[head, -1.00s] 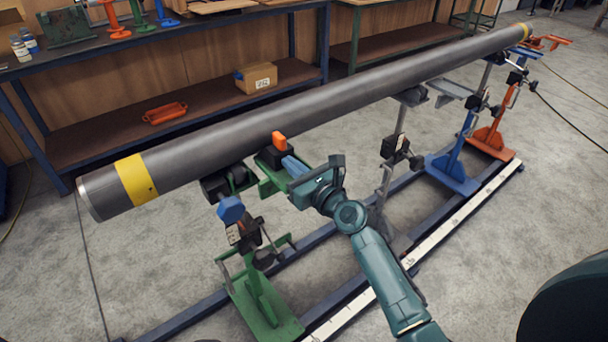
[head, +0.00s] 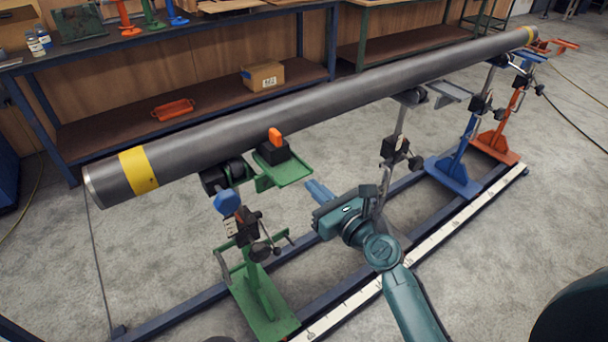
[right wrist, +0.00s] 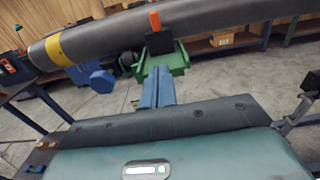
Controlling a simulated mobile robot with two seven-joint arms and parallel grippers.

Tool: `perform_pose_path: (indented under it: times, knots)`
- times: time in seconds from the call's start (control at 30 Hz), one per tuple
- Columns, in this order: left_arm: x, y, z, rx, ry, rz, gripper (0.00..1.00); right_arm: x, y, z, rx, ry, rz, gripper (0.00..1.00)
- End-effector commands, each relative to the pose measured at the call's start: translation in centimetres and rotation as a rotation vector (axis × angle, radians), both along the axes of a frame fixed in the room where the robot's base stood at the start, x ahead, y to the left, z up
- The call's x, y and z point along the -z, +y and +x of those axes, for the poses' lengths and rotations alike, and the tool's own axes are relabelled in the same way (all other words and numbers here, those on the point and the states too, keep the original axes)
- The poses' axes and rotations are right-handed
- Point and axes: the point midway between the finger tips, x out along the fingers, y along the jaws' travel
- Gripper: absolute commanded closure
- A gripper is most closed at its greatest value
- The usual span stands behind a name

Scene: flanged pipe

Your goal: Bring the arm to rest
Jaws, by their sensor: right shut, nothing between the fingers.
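My right gripper (head: 318,190) is shut and empty, with its blue fingers together. It is in free air, in front of and below the pipe, to the right of the green shelf. The fingers also show in the right wrist view (right wrist: 158,88), pointing toward the green shelf (right wrist: 166,62). The long grey pipe (head: 330,95) with a yellow band lies across several stands. A black block with an orange top (head: 274,140) sits on the green shelf (head: 285,174) beside the pipe. My left gripper is not in view.
The green stand (head: 262,295) is at the near left; a grey stand (head: 394,150), blue stand (head: 455,168) and orange stand (head: 497,142) stand farther right. Blue rails and a white scale strip (head: 450,228) run along the floor. Workbenches with a cardboard box (head: 263,76) are behind.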

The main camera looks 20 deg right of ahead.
Motion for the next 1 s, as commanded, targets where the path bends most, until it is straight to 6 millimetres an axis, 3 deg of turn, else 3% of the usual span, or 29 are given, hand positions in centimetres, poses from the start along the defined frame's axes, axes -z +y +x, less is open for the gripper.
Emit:
perform_pose_path:
  times: [0.13,0.47,0.57,0.67,1.0]
  knots:
    - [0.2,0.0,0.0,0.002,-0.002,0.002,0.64,0.1,-0.7,-1.9,0.0,0.001,0.0,1.0]
    - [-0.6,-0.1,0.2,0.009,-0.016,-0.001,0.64,0.5,-0.9,-3.2,-0.004,-0.006,-0.074,1.0]
    - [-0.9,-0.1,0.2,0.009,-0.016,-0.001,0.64,2.1,-0.5,-4.4,-0.019,-0.031,-0.297,1.0]
    - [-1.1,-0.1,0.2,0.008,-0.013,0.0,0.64,4.3,0.1,-6.5,-0.067,-0.082,-0.659,1.0]
    - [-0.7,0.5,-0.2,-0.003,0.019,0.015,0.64,11.2,1.4,-15.7,-0.474,-0.448,-2.013,1.0]
